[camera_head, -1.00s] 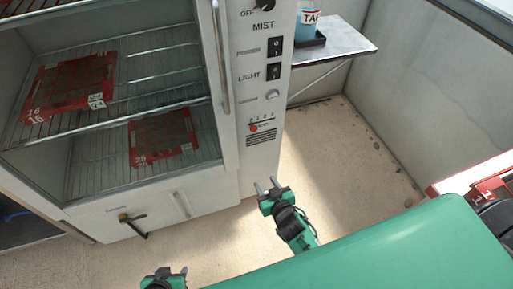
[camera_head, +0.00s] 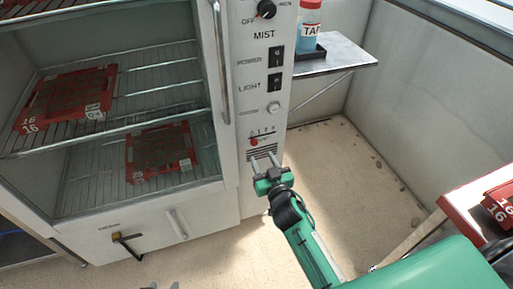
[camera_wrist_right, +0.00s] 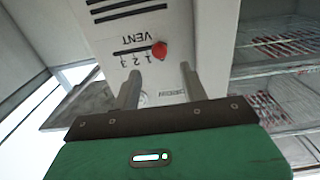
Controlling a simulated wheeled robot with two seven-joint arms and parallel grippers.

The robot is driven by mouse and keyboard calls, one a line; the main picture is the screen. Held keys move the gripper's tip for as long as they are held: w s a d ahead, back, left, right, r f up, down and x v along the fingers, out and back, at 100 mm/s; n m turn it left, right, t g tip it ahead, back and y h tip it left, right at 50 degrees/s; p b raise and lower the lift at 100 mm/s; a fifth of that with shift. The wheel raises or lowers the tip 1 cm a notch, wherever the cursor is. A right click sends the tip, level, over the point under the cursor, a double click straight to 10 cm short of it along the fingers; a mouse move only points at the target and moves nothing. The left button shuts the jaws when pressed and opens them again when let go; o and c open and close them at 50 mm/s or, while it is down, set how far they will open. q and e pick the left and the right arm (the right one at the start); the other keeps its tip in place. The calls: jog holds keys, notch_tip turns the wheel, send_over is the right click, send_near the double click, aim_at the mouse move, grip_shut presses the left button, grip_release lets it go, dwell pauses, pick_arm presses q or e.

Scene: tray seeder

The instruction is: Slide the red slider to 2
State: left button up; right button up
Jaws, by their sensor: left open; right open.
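The red slider (camera_head: 254,142) is a small knob on the white control panel, above a vent grille. In the right wrist view the slider (camera_wrist_right: 159,50) sits at the right end of a dark slot marked VENT. That view is upside down; the digits 1, 2 and 3 run leftward from the knob, and any mark behind it is hidden. My right gripper (camera_head: 264,163) is open and empty, just below the slider. In its wrist view its two fingertips (camera_wrist_right: 159,72) lie either side of the knob's line, apart from it. My left gripper (camera_head: 163,286) barely shows at the bottom edge, open.
The cabinet's wire shelves hold red seed trays (camera_head: 160,155) at left. A vertical handle (camera_head: 220,65) runs beside the panel. MIST and LIGHT switches and a round button (camera_head: 273,107) sit above the slider. A side shelf (camera_head: 345,52) with a bottle is at right.

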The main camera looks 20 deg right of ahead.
aim_at(255, 143)
jog(key=w, duration=0.6)
jog(key=shift+w+a, duration=0.1)
jog(key=shift+w, duration=0.15)
grip_shut()
